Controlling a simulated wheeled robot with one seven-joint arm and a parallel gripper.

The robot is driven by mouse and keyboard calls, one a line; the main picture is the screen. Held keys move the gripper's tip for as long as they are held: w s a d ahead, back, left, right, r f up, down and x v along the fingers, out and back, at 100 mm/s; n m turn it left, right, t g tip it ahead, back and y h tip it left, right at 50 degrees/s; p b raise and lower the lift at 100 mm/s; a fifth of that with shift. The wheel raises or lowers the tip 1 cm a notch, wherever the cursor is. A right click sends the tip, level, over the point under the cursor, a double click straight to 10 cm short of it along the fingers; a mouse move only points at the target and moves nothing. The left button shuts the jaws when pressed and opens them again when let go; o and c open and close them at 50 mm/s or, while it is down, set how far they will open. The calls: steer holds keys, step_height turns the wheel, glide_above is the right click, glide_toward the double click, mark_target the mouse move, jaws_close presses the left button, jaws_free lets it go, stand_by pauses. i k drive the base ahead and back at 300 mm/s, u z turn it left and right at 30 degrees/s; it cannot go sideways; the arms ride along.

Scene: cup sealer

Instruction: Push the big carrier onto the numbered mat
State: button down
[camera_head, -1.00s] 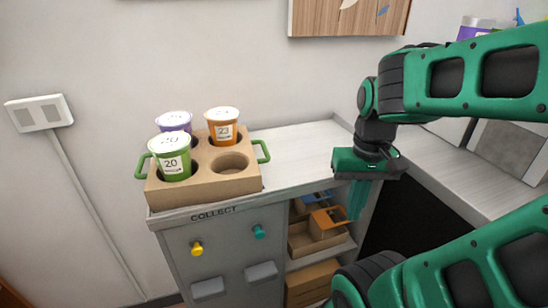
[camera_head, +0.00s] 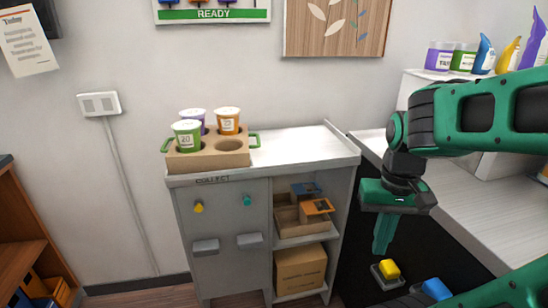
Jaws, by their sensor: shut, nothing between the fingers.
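The big carrier (camera_head: 202,162) is a brown cardboard box with a green handle at each side. It stands at the left of the white top of the cabinet marked COLLECT. A green cup (camera_head: 187,137), a purple cup (camera_head: 193,114) and an orange cup (camera_head: 228,121) stand in its holes; the front right hole is empty. My gripper (camera_head: 382,250) is shut and empty, pointing down. It is right of the cabinet in the picture, well apart from the carrier. I cannot make out a numbered mat in this view.
The cabinet top (camera_head: 300,151) is bare right of the carrier. Open shelves (camera_head: 301,240) below hold small boxes. A longer counter (camera_head: 450,190) runs along the right. Yellow (camera_head: 389,269) and blue (camera_head: 436,289) buttons sit low by my arm. A brown shelf unit stands at far left.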

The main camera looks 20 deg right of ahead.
mark_target(218, 152)
steer(key=u, duration=0.05)
steer(key=k, duration=0.3)
steer(key=u, duration=0.6)
steer(key=i, duration=0.95)
